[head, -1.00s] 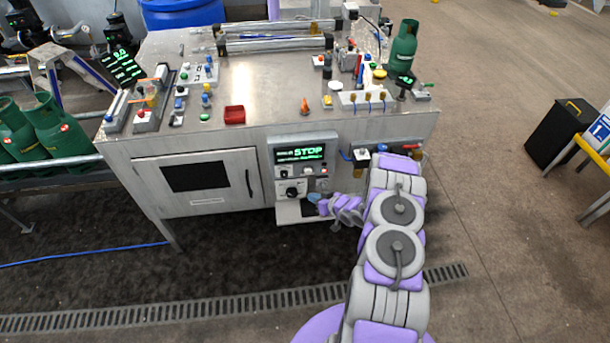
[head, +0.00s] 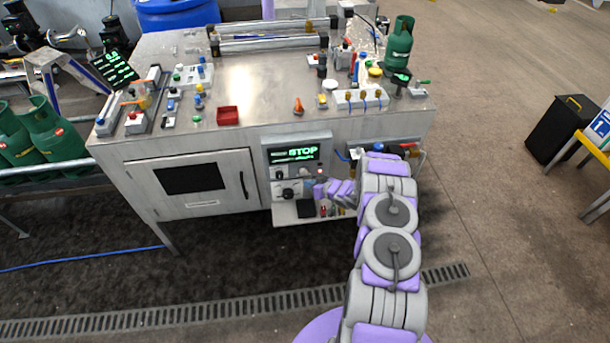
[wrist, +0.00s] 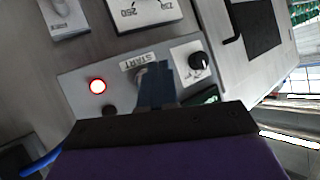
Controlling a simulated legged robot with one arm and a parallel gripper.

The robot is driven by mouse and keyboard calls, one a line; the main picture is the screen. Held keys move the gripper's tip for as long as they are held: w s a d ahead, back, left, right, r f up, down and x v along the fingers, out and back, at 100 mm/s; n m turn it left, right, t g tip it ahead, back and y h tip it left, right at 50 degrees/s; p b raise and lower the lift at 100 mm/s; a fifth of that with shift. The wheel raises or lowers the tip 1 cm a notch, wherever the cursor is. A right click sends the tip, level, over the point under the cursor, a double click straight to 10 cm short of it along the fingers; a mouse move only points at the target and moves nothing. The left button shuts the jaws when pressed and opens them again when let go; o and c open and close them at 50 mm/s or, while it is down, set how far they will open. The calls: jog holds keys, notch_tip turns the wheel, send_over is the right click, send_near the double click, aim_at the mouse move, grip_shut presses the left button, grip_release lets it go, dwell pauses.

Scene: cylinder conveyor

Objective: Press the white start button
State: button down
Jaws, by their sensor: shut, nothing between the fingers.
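The control panel (head: 268,160) is on the front of the metal bench, and its display (head: 295,153) reads STOP. In the wrist view a START label (wrist: 140,60) shows on the panel. The start button is mostly hidden behind my fingers just below that label. My gripper (wrist: 156,84) is shut and empty, its bluish fingers pointing at the button area. I cannot tell if they touch it. In the head view my gripper (head: 320,190) is at the lower right of the panel.
A red lamp (wrist: 97,86) is lit left of my fingers. A black knob (wrist: 198,62) is to their right. Valves with a red handle (head: 409,146) are right of the panel, close to my arm.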

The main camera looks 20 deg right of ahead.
jog(key=shift+w+a+r, duration=0.1)
jog(key=shift+w+a, duration=0.1)
jog(key=shift+w, duration=0.75)
jog(key=shift+d, duration=0.35)
jog(key=shift+a, duration=0.25)
jog(key=shift+d, duration=0.2)
jog(key=shift+a, duration=0.1)
